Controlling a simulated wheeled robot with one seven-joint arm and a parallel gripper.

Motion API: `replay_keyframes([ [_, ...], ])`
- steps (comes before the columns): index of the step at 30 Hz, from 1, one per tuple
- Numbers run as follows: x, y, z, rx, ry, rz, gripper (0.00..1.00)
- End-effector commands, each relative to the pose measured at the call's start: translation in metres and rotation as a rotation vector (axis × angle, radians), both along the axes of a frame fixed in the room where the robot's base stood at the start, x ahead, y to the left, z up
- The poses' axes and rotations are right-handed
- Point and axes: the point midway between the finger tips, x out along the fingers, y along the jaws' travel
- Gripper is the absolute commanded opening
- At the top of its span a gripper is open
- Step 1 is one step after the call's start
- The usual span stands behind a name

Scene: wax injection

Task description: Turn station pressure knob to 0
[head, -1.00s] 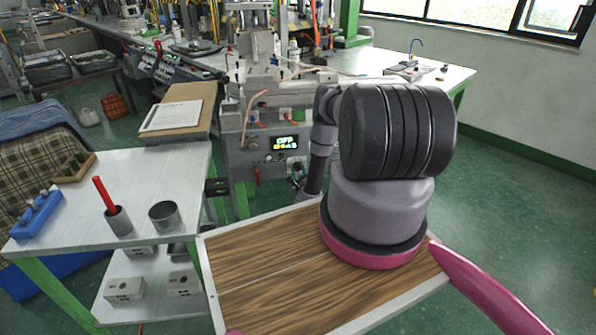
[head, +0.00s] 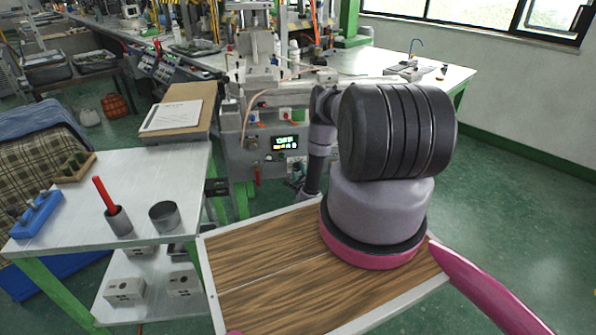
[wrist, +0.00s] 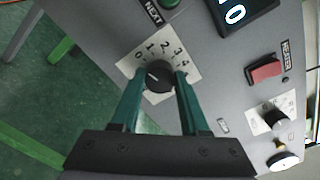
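The black round pressure knob (wrist: 158,76) is on a pale dial plate marked 0 to 4 on the grey station panel. Its white pointer line slants up and left, toward the 0 side of the scale. My gripper (wrist: 160,82) has its two green fingers apart, one on each side of the knob. Whether either finger touches the knob I cannot tell. The station's display (head: 285,142) is lit with small text in the head view; part of it shows in the wrist view (wrist: 247,14) with a 0. My gripper's fingers are not clear in the head view.
A red rocker switch (wrist: 265,70), a smaller black knob (wrist: 277,117) and a round gauge (wrist: 284,161) are to the right on the panel. A side table (head: 150,185) with a cup (head: 165,217) stands left of my tray.

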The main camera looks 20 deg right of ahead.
Motion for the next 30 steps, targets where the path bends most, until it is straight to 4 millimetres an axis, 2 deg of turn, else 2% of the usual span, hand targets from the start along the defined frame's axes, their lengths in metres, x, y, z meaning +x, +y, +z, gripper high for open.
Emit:
replay_keyframes([
  [1,-0.002,0.000,-0.002,0.000,0.004,0.000,0.63],
  [2,-0.002,0.000,-0.001,0.000,0.003,0.000,0.74],
  [14,-0.005,0.002,-0.001,0.000,0.001,0.001,0.74],
  [17,-0.018,0.006,-0.001,0.001,0.004,0.003,0.74],
  [27,-0.083,0.023,-0.002,0.001,0.005,0.003,0.74],
  [30,-0.095,0.027,-0.001,0.001,0.003,0.004,0.74],
])
